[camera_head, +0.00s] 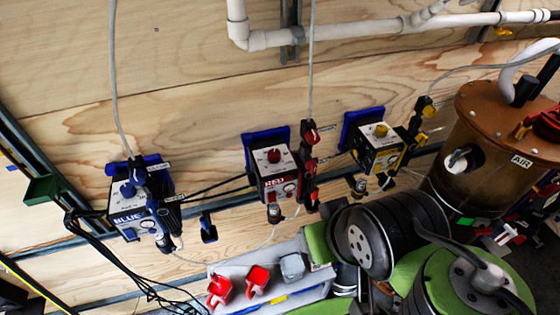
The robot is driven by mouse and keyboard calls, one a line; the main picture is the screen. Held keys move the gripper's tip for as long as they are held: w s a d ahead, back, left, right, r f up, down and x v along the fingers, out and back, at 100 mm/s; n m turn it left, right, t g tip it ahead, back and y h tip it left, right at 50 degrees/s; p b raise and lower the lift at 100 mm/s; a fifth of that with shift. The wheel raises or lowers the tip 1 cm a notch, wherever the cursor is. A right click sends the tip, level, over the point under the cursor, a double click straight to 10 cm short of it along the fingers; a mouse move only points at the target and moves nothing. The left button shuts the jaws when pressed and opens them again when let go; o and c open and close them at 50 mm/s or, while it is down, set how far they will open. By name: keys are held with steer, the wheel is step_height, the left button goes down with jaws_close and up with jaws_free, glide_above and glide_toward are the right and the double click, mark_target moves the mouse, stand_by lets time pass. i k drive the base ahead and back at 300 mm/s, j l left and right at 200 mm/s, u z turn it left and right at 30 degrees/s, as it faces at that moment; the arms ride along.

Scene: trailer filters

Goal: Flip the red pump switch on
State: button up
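The red pump (280,183) is a small box with a white top and a red front label, fixed on the wooden wall at mid-picture. A red knob (274,156) sits on its top face. A small round detail (289,187) shows on its front; the picture is too coarse to tell whether it is the switch or which way it is set. A black fitting with a red valve handle (311,136) stands just right of the pump. My gripper is not in view, so its relation to the pump is hidden.
A blue pump (128,217) is to the left and a yellow pump (380,153) to the right. Green and black rounded bodies (363,247) crowd the lower right, beside a brown tank (495,110). Cables and thin tubes hang around.

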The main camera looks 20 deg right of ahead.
mark_target(271, 195)
steer(key=j, duration=1.45)
steer(key=z, duration=0.05)
